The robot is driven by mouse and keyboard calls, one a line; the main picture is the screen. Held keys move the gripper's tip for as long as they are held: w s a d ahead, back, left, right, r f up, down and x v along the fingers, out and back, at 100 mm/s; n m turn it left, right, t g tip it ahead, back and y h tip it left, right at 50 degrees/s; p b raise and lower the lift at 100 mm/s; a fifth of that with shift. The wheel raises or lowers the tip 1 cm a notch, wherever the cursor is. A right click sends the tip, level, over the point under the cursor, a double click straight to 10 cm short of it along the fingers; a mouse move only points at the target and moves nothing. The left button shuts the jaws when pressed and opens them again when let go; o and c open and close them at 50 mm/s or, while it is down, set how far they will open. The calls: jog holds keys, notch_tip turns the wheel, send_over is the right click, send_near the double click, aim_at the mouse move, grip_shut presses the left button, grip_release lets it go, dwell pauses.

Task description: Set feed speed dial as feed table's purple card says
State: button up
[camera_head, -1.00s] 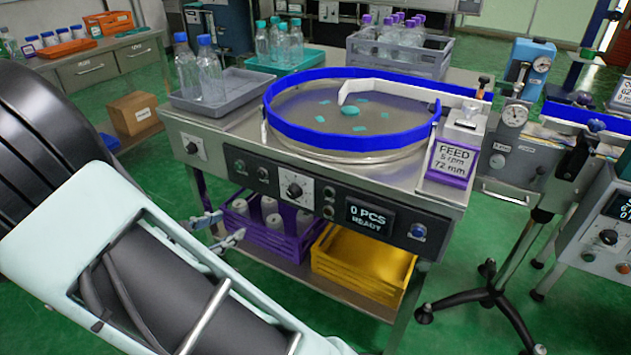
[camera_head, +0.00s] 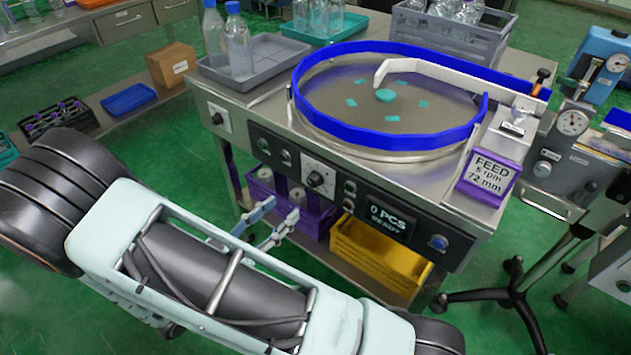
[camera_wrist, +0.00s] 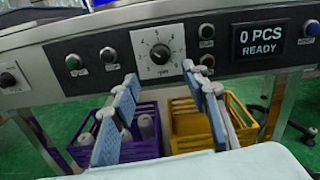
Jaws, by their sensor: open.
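The purple card (camera_head: 487,177) stands on the right front corner of the feed table (camera_head: 250,95) and reads "FEED 5 rpm 72 mm". A black dial knob on a white numbered plate (camera_head: 316,179) is on the front panel. In the wrist view this dial (camera_wrist: 159,52) is marked "rpm" and sits straight ahead, between and just beyond my fingertips. Its pointer is too small to read surely. My gripper (camera_head: 281,211) is open and empty, in front of and slightly below the dial, apart from it. It also shows in the wrist view (camera_wrist: 160,74).
A second dial (camera_head: 217,118) is at the panel's left end. Buttons flank the rpm dial, and a display (camera_head: 391,220) reads "0 PCS READY". Below are a purple crate (camera_head: 315,222) and a yellow crate (camera_head: 375,260). A blue-rimmed round table (camera_head: 340,85) is on top.

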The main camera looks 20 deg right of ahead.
aim_at(311, 184)
jog(key=b+x, duration=0.1)
jog(key=x, duration=0.9)
grip_shut()
jog(key=shift+m, duration=0.3)
jog(key=m+b, duration=0.1)
jog(key=m, duration=0.3)
jog(key=shift+f+b, duration=0.1)
jog(key=shift+b, duration=0.3)
jog(key=shift+s+m+b, duration=0.1)
jog(key=shift+m+b, duration=0.6)
jog(key=shift+m, duration=1.3)
